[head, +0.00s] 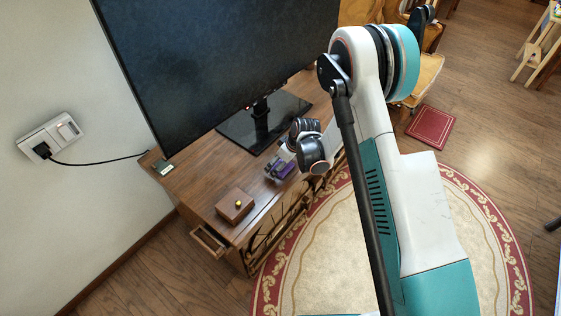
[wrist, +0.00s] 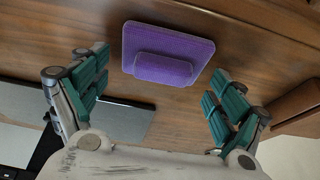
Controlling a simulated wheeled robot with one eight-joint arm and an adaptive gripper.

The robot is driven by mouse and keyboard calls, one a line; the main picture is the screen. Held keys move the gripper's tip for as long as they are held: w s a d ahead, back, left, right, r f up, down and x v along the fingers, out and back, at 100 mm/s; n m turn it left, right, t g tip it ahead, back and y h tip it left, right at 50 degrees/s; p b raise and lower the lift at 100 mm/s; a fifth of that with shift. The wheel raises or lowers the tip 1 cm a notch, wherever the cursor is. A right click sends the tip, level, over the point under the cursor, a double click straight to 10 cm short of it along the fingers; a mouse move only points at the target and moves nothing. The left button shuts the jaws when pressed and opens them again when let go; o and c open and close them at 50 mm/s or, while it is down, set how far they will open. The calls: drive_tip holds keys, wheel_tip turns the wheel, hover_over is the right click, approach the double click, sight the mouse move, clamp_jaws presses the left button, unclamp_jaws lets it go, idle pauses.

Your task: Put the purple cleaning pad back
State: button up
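The purple cleaning pad (wrist: 168,53) is a flat rectangle with rounded corners and a raised block on its face. In the wrist view it lies on the wooden desk top. A small purple patch of it shows by my gripper in the head view (head: 286,168). My gripper (wrist: 158,82) is open, with one teal finger on each side of the pad's near part. The fingers look apart from the pad, and nothing is between them. In the head view my gripper (head: 277,166) hangs low over the desk, partly hidden by my wrist.
A black monitor (head: 215,60) stands on the desk (head: 195,180) on a dark base (head: 240,125). A wooden box (head: 234,204) with a yellow knob sits near the left end, above an open drawer (head: 208,241). A cable runs from a wall socket (head: 50,138).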

drive_tip(key=shift+r, duration=0.15)
drive_tip(key=p+v, duration=0.4)
drive_tip(key=v, duration=0.8)
drive_tip(key=shift+r, duration=0.15)
drive_tip(key=s+d+r+m+t+h, duration=0.1)
drive_tip(key=s+d+r+m, duration=0.25)
drive_tip(key=r, duration=0.85)
drive_tip(key=s+d+r+m+t+h, duration=0.15)
drive_tip(key=s+d+r, duration=0.35)
drive_tip(key=r, duration=0.7)
drive_tip(key=s+d+r+m+t, duration=0.1)
drive_tip(key=s+d+r+m, duration=0.1)
drive_tip(key=s, duration=0.8)
drive_tip(key=s+d+r+m+t+h, duration=0.1)
drive_tip(key=s+d+r+m, duration=0.2)
drive_tip(key=s, duration=0.7)
drive_tip(key=d+r, duration=0.2)
drive_tip(key=d, duration=0.1)
drive_tip(key=shift+r, duration=0.15)
